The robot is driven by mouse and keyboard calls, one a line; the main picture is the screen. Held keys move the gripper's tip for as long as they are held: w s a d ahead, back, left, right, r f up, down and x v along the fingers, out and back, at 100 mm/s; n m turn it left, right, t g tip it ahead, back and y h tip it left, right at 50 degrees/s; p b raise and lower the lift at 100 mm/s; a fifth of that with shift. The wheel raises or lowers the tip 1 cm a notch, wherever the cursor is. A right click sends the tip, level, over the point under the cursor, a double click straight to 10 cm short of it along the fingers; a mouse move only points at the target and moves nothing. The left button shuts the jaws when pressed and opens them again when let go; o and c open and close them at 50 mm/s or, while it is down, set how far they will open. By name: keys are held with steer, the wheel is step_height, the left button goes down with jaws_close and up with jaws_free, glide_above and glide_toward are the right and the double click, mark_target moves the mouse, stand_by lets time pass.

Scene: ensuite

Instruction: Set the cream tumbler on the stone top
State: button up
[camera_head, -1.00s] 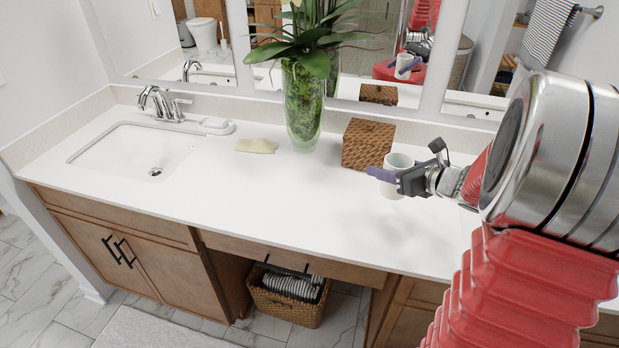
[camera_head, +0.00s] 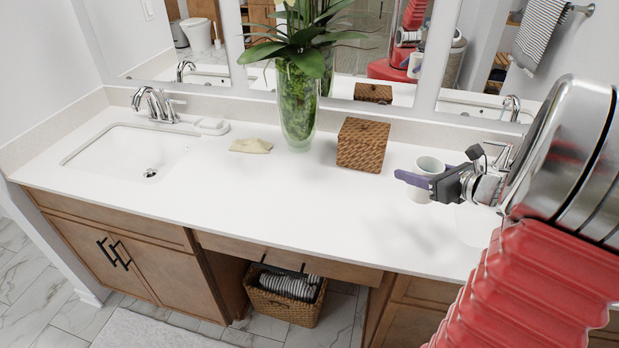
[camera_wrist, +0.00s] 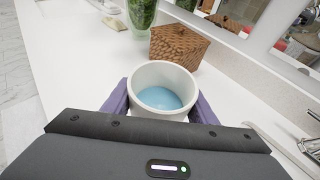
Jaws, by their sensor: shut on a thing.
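The cream tumbler (camera_head: 428,165) is a pale cup with a blue inside bottom, seen well in the wrist view (camera_wrist: 163,76). My gripper (camera_head: 413,181) is shut on it, with a purple finger on each side of its wall in the wrist view (camera_wrist: 162,103). The tumbler is upright over the white stone top (camera_head: 270,205), to the right of the woven box. The gripper hides part of its side and base. I cannot tell whether its base touches the stone top.
A woven box (camera_head: 362,145) stands just left of the tumbler. The mirror wall runs behind. The front middle of the counter is clear.

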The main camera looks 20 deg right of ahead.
mark_target(411, 189)
steer(key=shift+f, duration=3.1)
steer(key=shift+f, duration=1.9)
steer(key=shift+f, duration=0.1)
steer(key=o, duration=1.2)
